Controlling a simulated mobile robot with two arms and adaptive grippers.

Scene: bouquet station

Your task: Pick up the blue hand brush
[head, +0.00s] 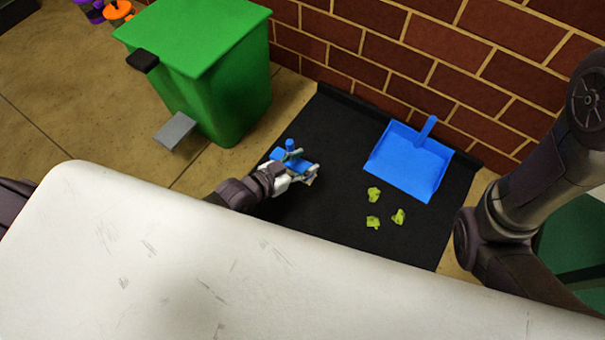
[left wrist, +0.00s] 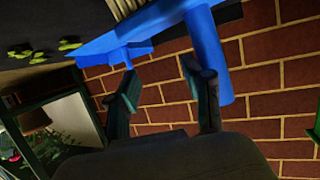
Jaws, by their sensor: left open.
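The blue hand brush (head: 277,154) is on the black mat (head: 330,125) near its left side, partly covered by my left gripper (head: 302,170). In the left wrist view its blue handle (left wrist: 222,85) and pale bristles (left wrist: 127,8) show at close range. My left gripper (left wrist: 163,80) is open, with its fingers apart. Its right finger overlaps the edge of the handle in that view; I cannot tell whether they touch. Nothing is seen held between the fingers. My right arm shows at the right of the head view, but its gripper does not.
A blue dustpan (head: 408,165) lies on the mat by the brick wall (head: 400,50). Several yellow-green scraps (head: 373,194) lie nearby. A green bin (head: 205,70) with a grey pedal (head: 175,131) stands left. A white table (head: 150,260) fills the foreground.

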